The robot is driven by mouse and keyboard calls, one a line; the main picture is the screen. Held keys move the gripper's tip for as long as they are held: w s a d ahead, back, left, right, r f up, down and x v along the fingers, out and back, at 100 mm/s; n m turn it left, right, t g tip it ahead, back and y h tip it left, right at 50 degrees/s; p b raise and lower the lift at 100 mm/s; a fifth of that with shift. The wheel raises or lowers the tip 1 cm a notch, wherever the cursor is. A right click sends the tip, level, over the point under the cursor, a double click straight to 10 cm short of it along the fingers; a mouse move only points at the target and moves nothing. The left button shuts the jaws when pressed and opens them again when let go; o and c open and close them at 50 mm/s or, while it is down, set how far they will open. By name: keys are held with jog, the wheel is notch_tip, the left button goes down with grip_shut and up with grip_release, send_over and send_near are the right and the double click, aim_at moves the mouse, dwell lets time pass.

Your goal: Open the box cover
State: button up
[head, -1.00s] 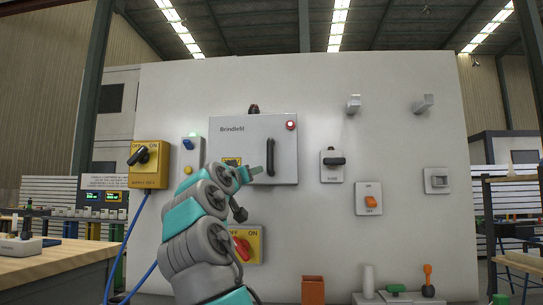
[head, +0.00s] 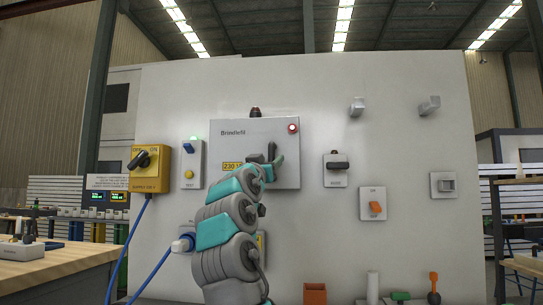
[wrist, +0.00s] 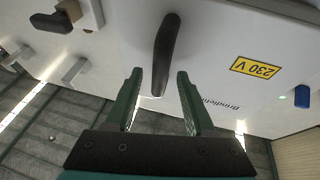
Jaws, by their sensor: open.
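The box (head: 228,148) is a grey wall box marked Brindlefit, with its cover shut. A dark upright handle (head: 272,150) is on the right part of the cover, partly hidden by my gripper. My gripper (head: 274,161) is in front of the handle in the head view. In the wrist view, my open gripper (wrist: 158,78) has one green finger on each side of the dark handle (wrist: 166,50). The handle's end lies between the fingers, with gaps on both sides.
A red lamp (head: 292,128) is at the box's upper right corner. A yellow supply switch (head: 150,168) and a test button unit (head: 188,165) are to the left. A fuse unit (head: 336,170) and an orange switch (head: 373,204) are to the right.

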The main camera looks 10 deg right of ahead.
jog(key=shift+x, duration=0.95)
jog(key=shift+f, duration=0.1)
grip_shut()
dwell(0.8)
